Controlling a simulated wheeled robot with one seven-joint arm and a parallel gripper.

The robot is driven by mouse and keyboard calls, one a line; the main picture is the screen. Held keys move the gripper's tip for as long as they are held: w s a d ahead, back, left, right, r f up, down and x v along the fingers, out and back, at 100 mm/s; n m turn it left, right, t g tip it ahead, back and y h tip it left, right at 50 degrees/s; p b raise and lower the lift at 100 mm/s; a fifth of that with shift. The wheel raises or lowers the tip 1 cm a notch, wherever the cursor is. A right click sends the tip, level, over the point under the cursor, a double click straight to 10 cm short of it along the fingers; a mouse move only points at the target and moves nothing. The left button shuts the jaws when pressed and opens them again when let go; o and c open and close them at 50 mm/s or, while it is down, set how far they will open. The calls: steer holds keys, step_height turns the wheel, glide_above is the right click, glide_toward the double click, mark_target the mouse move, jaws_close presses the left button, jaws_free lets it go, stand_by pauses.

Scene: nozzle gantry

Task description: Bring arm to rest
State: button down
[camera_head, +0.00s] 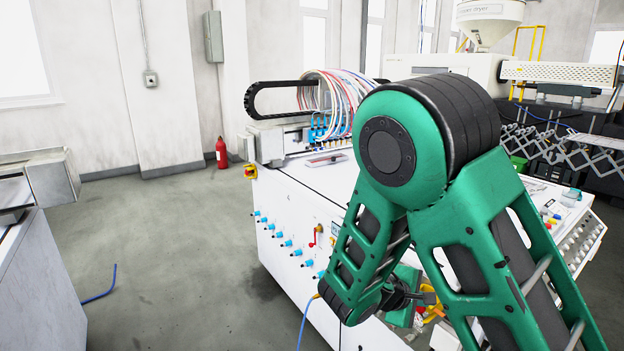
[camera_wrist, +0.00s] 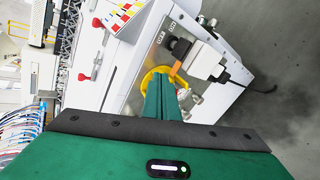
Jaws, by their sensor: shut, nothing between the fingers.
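My arm (camera_head: 388,150), green with dark joints, fills the right half of the head view. It is folded at the elbow, with its forearm pointing down in front of the white machine. My gripper (camera_head: 404,310) is low in that view and partly hidden by my own arm. In the wrist view my gripper (camera_wrist: 163,98) shows as green fingers that are shut and empty. Behind the fingers is a yellow ring (camera_wrist: 142,84) on the machine's side panel. I cannot tell whether the fingers touch the ring or stand apart from it.
The white machine (camera_head: 300,212) has blue knobs along its front edge and a cable bundle (camera_head: 338,92) on top. A plug connector (camera_wrist: 197,56) sits on its side panel. A grey cabinet (camera_head: 38,290) stands at left. Open floor (camera_head: 165,240) lies between, with a red extinguisher (camera_head: 221,153) behind.

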steer(key=s+d+r+m+g+y, duration=0.2)
steer(key=s+d+r+m+g, duration=0.1)
steer(key=s+d+m, duration=0.3)
steer(key=s+d+r+m+g+y, duration=0.2)
steer(key=s+d+m+g, duration=0.1)
steer(key=s+d, duration=0.35)
steer(key=s+r+m+y, duration=0.2)
steer(key=s+r+m, duration=0.1)
steer(key=s, duration=0.7)
steer(key=s+r+m+y, duration=0.3)
steer(key=s+r+m, duration=0.1)
steer(key=s, duration=0.5)
steer(key=shift+s+a+r+m+y, duration=0.2)
steer(key=shift+s+a+m+y, duration=0.1)
steer(key=shift+s+a+m, duration=0.1)
